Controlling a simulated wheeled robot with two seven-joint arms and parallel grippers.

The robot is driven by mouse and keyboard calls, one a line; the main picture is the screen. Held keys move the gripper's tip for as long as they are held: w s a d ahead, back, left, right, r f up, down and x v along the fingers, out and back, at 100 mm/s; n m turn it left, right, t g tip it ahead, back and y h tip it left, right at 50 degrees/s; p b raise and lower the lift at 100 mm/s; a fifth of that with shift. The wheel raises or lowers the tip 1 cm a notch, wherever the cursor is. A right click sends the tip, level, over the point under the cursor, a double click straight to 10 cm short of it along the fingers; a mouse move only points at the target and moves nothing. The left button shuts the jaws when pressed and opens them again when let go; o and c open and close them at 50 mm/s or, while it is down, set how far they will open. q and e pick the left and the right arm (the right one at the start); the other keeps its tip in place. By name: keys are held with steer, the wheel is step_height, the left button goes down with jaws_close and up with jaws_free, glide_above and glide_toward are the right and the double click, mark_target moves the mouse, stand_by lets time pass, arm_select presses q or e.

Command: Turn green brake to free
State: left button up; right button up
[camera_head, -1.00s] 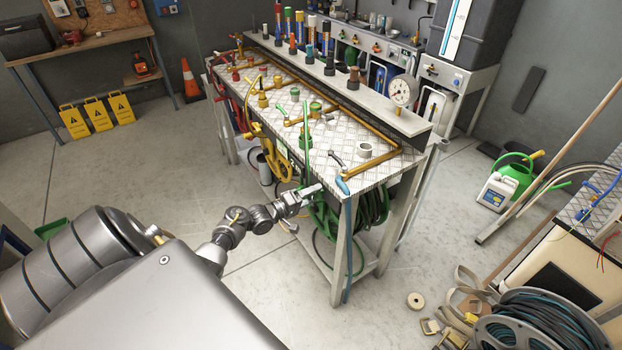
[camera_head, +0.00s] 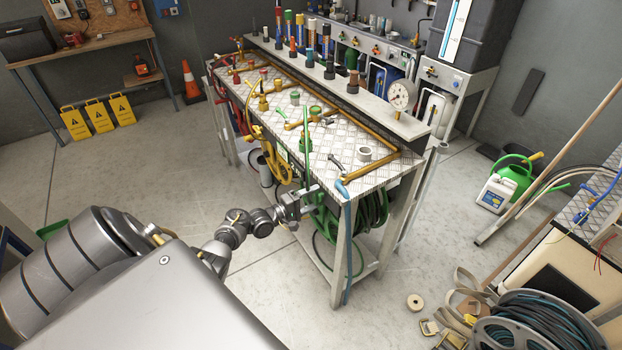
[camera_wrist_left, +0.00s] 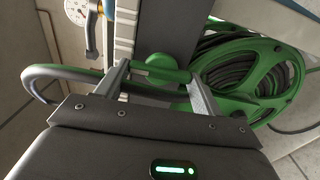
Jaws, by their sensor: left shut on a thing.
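The green hose reel (camera_head: 325,222) hangs under the front end of the metal-topped bench, with dark hose coiled on it. It fills the right of the left wrist view (camera_wrist_left: 240,100). The green brake (camera_wrist_left: 162,68) is a rounded green piece beside the reel, between my fingers. My left gripper (camera_wrist_left: 157,76) is shut on it. In the head view my left gripper (camera_head: 308,196) is at the reel's left side and hides the brake, so its setting cannot be read. My right gripper is not in view.
The bench top (camera_head: 335,135) carries brass pipes, valves and a pressure gauge (camera_head: 402,95). A blue hose end (camera_head: 345,190) hangs at the bench's near corner. A yellow reel (camera_head: 277,165) is farther along.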

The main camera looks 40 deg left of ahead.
arm_select(q)
steer(key=shift+a, duration=0.1)
steer(key=o, duration=1)
steer(key=v, duration=1)
steer(key=shift+s, duration=0.35)
steer(key=shift+a, duration=0.1)
